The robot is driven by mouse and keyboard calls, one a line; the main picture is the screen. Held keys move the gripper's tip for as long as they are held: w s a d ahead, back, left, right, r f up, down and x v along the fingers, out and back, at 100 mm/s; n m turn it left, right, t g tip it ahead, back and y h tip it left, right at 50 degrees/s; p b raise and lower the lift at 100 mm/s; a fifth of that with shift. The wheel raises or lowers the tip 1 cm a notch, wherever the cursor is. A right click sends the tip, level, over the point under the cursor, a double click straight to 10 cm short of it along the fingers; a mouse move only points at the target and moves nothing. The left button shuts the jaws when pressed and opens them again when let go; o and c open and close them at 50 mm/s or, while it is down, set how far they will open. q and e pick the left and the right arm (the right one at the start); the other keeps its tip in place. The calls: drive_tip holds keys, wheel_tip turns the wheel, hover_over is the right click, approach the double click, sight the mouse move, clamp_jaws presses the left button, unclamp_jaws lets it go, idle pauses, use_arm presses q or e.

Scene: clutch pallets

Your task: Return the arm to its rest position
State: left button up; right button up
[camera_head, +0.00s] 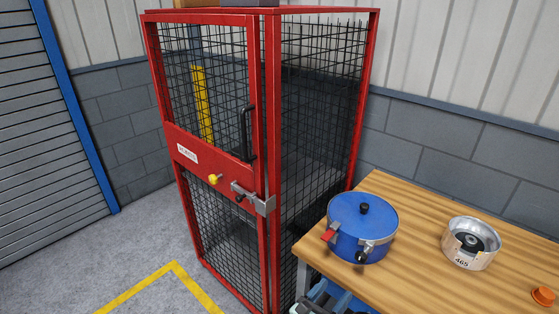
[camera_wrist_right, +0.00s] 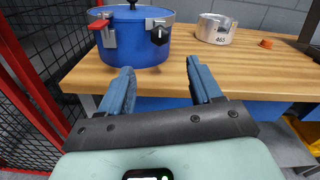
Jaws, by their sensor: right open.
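My right gripper (camera_head: 331,297) is at the bottom edge of the head view, beside the wooden table's front left corner. In the right wrist view the right gripper (camera_wrist_right: 161,72) has its two blue-grey fingers spread apart with nothing between them. The fingers point toward the table edge, and the gripper is clear of the pot. My left gripper is in neither view.
A blue lidded pot (camera_head: 360,232) stands on the wooden table (camera_head: 415,275). A silver tin marked 465 (camera_head: 469,257) and an orange cap (camera_head: 543,296) are to its right. A red mesh cage (camera_head: 273,130) with its door closed stands left of the table. The floor at left is clear.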

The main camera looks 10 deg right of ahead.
drive_tip(key=s+d+f+m+g+y, duration=0.2)
drive_tip(key=s+f+m+g+y, duration=0.15)
drive_tip(key=s+f+g, duration=0.65)
drive_tip(key=s+d+f+m+g+y, duration=0.25)
drive_tip(key=s+f+m+g, duration=0.2)
drive_tip(key=s+f, duration=0.7)
drive_tip(key=s+a+f+m+g+y, duration=0.3)
drive_tip(key=s+a+f+m+y, duration=0.55)
drive_tip(key=m, duration=0.25)
wheel_tip(320, 180, down, 5)
drive_tip(key=w+a+m+t+y, duration=0.2)
drive_tip(key=m+t, duration=0.3)
drive_tip(key=m, duration=0.8)
drive_tip(key=shift+w+f+m+y, duration=0.15)
drive_tip(key=shift+w+m+y, duration=0.15)
drive_tip(key=shift+m+y, duration=0.15)
drive_tip(key=shift+a, duration=0.1)
